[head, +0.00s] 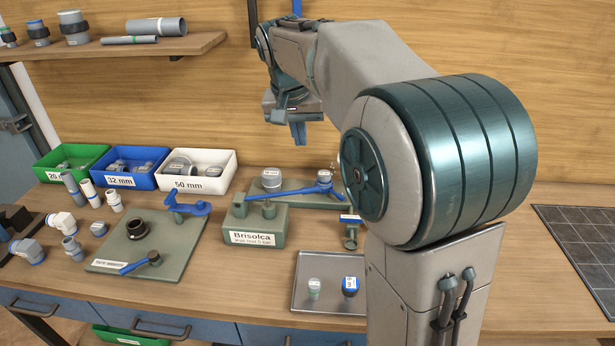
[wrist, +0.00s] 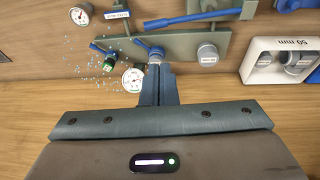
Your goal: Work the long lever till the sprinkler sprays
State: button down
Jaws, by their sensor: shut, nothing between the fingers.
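The long blue lever (head: 288,191) lies nearly level across the green-grey block labelled Brisolca (head: 257,238); in the wrist view the lever (wrist: 190,18) runs along the top. My gripper (head: 299,143) is shut and empty, pointing down above and behind the block. In the wrist view its fingertips (wrist: 157,68) overlap the base of a grey, blue-collared fitting (wrist: 155,53); I cannot tell whether they touch. A small dark-green and blue sprinkler head (wrist: 109,64) is left of the fingers, with pale blue droplets scattered around it. My arm hides it in the head view.
Two round gauges (wrist: 132,80) (wrist: 81,15) flank the sprinkler. Green, blue and white bins (head: 195,171) of fittings stand at the back left. A valve plate (head: 145,240) with blue handles lies left of the block, and a metal tray (head: 328,285) with two small parts lies in front.

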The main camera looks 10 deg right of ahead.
jog(key=p, duration=0.1)
send_over(309, 190)
notch_tip(309, 190, down, 12)
jog(key=shift+a+r, duration=0.15)
jog(key=shift+f, duration=0.65)
jog(key=shift+f, duration=0.1)
